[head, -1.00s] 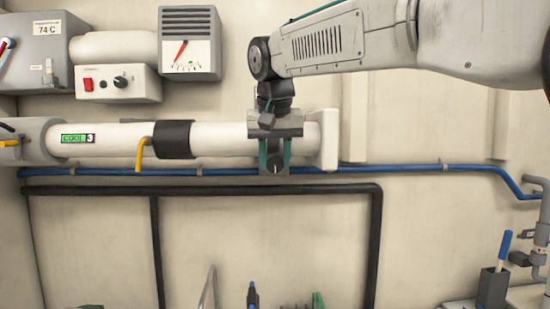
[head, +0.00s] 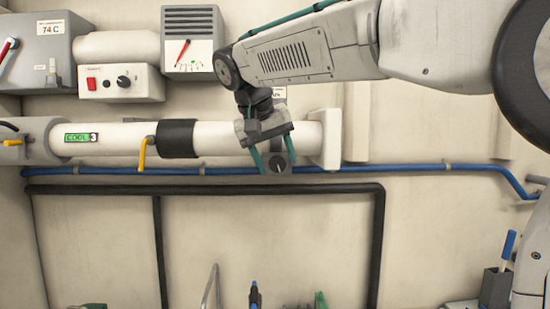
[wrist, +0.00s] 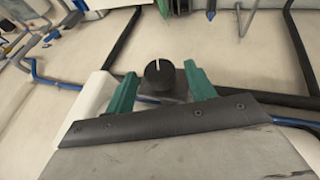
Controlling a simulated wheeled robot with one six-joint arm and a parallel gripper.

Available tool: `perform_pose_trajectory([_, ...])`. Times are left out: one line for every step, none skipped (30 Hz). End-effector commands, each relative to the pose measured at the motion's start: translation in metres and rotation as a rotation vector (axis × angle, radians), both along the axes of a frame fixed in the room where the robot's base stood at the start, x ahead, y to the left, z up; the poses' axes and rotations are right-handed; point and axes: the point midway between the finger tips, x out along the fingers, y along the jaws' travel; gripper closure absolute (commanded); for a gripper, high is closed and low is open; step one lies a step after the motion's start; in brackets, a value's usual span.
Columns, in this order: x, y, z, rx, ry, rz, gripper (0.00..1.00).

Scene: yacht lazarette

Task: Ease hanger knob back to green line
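The hanger knob (wrist: 160,73) is round and black with a white pointer mark, on a grey bracket under the white pipe. It also shows below my gripper in the head view (head: 278,165). In the wrist view its mark points nearly straight up the picture. My gripper (wrist: 161,70) has green fingers standing either side of the knob, with a gap on each side. In the head view my gripper (head: 273,158) is tilted, its fingers slanting down to the right. A gauge (head: 192,50) at upper left has a red needle and small green marks; I cannot tell which is the green line.
The white pipe (head: 110,139) with a yellow lever (head: 144,155) and black sleeve runs behind my gripper. A blue hose (head: 375,168) and a black frame (head: 300,188) lie below. A grey box (head: 38,50) and a switch box (head: 120,82) are at upper left.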

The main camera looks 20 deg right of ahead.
Motion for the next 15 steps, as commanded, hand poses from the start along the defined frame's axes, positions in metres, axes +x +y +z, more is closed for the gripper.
perform_pose_trajectory([0.0,0.0,0.0,0.0,0.0,0.0,0.45])
perform_pose_trajectory([0.0,0.0,0.001,0.001,-0.001,0.001,0.45])
perform_pose_trajectory([0.0,0.001,0.002,0.001,-0.001,0.001,0.45])
perform_pose_trajectory([-0.001,0.002,0.004,0.0,-0.002,0.001,0.45])
perform_pose_trajectory([-0.002,0.003,0.007,0.0,-0.002,0.001,0.45])
perform_pose_trajectory([-0.003,0.006,0.011,0.0,-0.002,0.001,0.45])
perform_pose_trajectory([-0.004,0.008,0.015,0.001,-0.003,0.003,0.45])
perform_pose_trajectory([-0.005,0.01,0.019,0.001,-0.003,0.003,0.45])
perform_pose_trajectory([-0.007,0.013,0.025,0.001,-0.003,0.003,0.45])
perform_pose_trajectory([-0.008,0.015,0.03,0.001,-0.003,0.002,0.45])
perform_pose_trajectory([-0.01,0.017,0.035,0.001,-0.003,0.002,0.45])
perform_pose_trajectory([-0.012,0.02,0.041,0.001,-0.003,0.003,0.45])
perform_pose_trajectory([-0.013,0.023,0.045,0.001,-0.003,0.003,0.45])
perform_pose_trajectory([-0.014,0.024,0.049,0.001,-0.003,0.003,0.45])
perform_pose_trajectory([-0.016,0.026,0.054,0.001,-0.002,0.001,0.45])
